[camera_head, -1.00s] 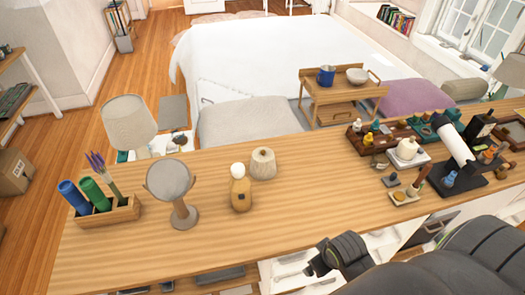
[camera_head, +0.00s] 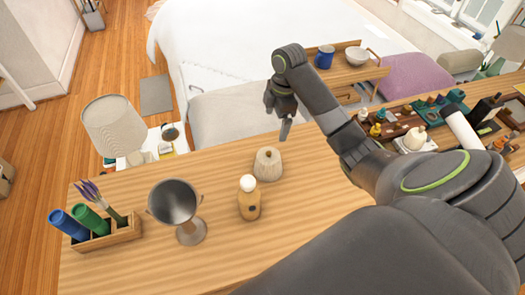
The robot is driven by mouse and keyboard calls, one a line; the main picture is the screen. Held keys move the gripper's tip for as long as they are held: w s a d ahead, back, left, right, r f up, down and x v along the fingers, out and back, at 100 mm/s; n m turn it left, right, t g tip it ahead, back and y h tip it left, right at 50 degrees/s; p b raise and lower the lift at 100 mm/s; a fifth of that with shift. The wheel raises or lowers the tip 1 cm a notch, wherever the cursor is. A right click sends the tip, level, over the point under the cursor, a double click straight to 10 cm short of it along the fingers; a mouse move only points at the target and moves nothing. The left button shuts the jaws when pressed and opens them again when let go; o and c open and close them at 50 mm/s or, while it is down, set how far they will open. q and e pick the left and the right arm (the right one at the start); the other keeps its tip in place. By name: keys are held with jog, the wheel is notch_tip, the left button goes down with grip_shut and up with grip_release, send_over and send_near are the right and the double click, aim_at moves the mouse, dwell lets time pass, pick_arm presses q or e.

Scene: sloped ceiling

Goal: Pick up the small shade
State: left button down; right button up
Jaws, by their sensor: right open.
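The small shade (camera_head: 267,165) is a cream, ribbed, rounded piece with a small top. It stands upright on the wooden counter (camera_head: 320,205), just behind a tan bottle with a white round cap (camera_head: 249,198). My right gripper (camera_head: 286,128) hangs above and a little right of the small shade, fingers pointing down, apart from it. It is open and holds nothing that I can see; its fingers show nearly edge-on. My left gripper is not in view.
A metal goblet-like stand (camera_head: 178,208) and a wooden box with blue and green rolls (camera_head: 104,229) stand to the left. A larger lamp with a beige shade (camera_head: 112,125) is behind the counter. Cosmetics crowd the right, partly behind my right arm.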

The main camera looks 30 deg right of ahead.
jog(key=b, duration=1.1)
send_near(269, 152)
jog(key=f, duration=0.6)
jog(key=shift+w+a+f, duration=0.1)
jog(key=shift+a+f, duration=0.15)
jog(key=shift+f, duration=0.15)
jog(key=f+b, duration=0.2)
jog(key=a+f+b, duration=0.1)
jog(key=f+b, duration=0.1)
jog(key=f, duration=0.1)
jog(key=shift+f+b, duration=0.25)
jog(key=shift+b, duration=0.05)
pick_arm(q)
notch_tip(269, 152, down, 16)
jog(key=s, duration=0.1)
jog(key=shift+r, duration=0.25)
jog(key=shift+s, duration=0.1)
pick_arm(e)
jog(key=shift+r, duration=0.1)
jog(key=c, duration=0.8)
